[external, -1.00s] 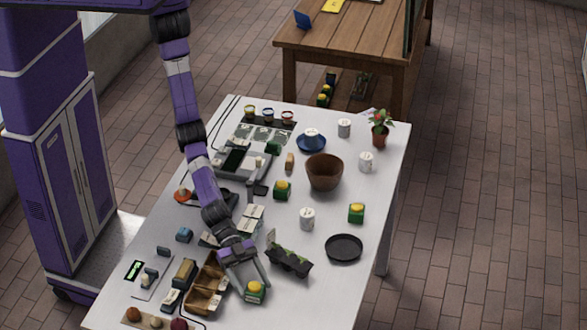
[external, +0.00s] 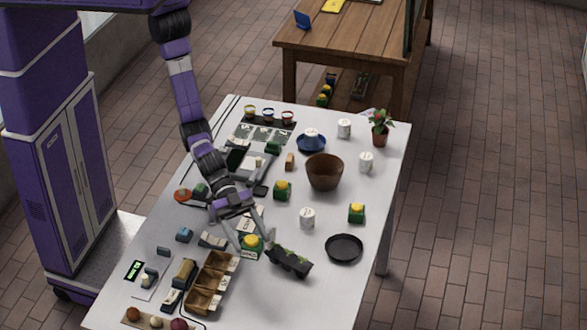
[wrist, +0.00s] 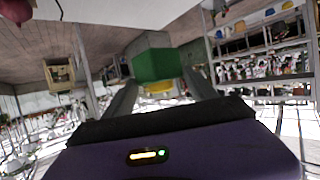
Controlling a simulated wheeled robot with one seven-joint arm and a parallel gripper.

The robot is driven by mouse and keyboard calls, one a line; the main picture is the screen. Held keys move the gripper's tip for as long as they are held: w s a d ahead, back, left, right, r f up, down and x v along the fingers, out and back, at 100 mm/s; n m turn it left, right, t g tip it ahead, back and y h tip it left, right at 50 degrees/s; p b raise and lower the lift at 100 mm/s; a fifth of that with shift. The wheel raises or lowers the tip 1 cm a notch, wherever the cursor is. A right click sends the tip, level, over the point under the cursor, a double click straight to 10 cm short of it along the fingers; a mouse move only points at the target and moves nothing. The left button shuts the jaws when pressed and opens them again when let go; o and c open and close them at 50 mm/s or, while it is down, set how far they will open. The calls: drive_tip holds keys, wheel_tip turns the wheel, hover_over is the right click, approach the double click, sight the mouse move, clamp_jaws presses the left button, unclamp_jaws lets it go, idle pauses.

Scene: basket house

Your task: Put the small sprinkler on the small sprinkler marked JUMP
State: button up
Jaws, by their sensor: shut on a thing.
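My gripper (external: 252,238) is shut on a small green box-shaped sprinkler with a yellow top (external: 251,247). The held sprinkler also shows between the fingers in the wrist view (wrist: 156,62). It is left of the dark seedling tray; its height over the table is hard to judge. Two similar green-and-yellow sprinklers stand on the white table (external: 335,285): one left of the brown bowl (external: 282,190) and one at the right (external: 356,212). Their markings are too small to read, so I cannot tell which says JUMP.
The dark seedling tray (external: 290,262) lies close to the held sprinkler. A white can (external: 307,218), a brown bowl (external: 324,173) and a black pan (external: 344,248) stand to the right. A wooden divided box (external: 213,281) is at the lower left. The table's front right is clear.

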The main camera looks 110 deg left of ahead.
drive_tip(key=shift+r, duration=0.65)
drive_tip(key=shift+w+a+f, duration=0.1)
drive_tip(key=shift+w+a, duration=0.05)
drive_tip(key=shift+w, duration=0.1)
drive_tip(key=w+a+r+n+t+y+b, duration=0.2)
drive_tip(key=w+a+n+y, duration=0.1)
drive_tip(key=w+a, duration=0.5)
drive_tip(key=w+a+r+n+t+y+b, duration=0.1)
drive_tip(key=w+a+r+n+y+b, duration=0.15)
drive_tip(key=w+a, duration=0.6)
drive_tip(key=n+y, duration=0.8)
drive_tip(key=y, duration=0.1)
hover_over(353, 206)
wheel_tip(353, 206, down, 14)
drive_tip(key=r, duration=0.1)
drive_tip(key=shift+d+f+b, duration=0.1)
drive_tip(key=shift+f+b, duration=0.2)
drive_tip(key=shift+f, duration=2.45)
drive_tip(key=shift+f, duration=0.2)
